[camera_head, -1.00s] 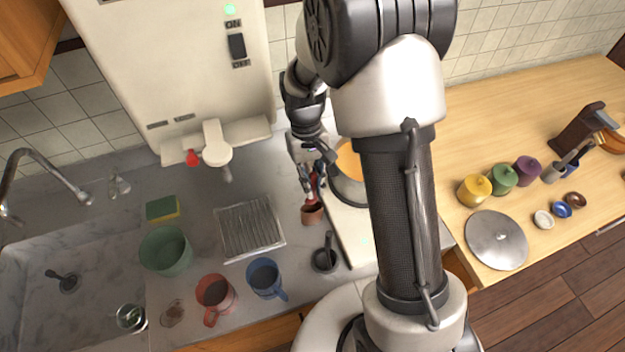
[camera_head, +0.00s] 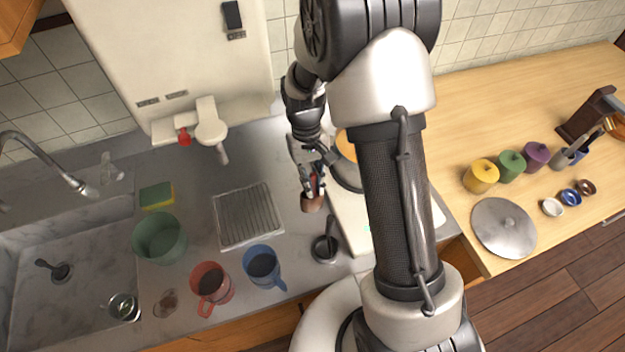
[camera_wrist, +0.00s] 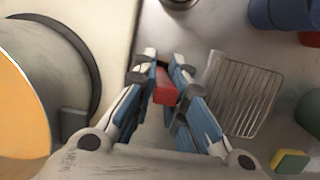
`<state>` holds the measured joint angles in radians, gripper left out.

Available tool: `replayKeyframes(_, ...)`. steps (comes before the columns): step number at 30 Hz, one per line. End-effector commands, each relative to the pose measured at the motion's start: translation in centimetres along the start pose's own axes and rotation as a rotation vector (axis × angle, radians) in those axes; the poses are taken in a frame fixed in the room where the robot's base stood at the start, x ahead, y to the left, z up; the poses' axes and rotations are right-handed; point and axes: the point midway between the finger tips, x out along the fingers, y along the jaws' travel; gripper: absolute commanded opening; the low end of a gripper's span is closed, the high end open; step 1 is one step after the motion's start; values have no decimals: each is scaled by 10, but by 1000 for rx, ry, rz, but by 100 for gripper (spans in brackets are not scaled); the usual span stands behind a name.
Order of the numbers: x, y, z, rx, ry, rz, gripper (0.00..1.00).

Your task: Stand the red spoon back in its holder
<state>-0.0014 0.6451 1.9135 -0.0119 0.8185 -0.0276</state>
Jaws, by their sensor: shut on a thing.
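My gripper (camera_head: 314,184) is shut on the red spoon (camera_wrist: 165,88), whose red part shows between the fingertips in the wrist view. In the head view the fingers are just above a small reddish-brown pot (camera_head: 311,203), which looks like the holder. The spoon's lower end is hidden there, so I cannot tell whether it is inside the pot. In the wrist view the fingers and spoon hide most of what lies below them.
A large pot with orange contents (camera_wrist: 22,100) stands close beside my gripper. A wire rack (camera_head: 248,215) lies on the other side. A black cup with a handled tool (camera_head: 324,250), a blue mug (camera_head: 263,266) and a red mug (camera_head: 211,285) stand nearer the front edge.

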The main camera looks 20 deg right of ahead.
Motion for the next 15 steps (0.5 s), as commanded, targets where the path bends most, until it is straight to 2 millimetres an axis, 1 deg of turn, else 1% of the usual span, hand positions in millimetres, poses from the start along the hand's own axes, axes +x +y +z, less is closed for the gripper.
replayKeyframes(8, 0, 0, 0, 0, 0, 0, 0)
replayKeyframes(15, 7, 0, -2, 0, -1, 0, 0)
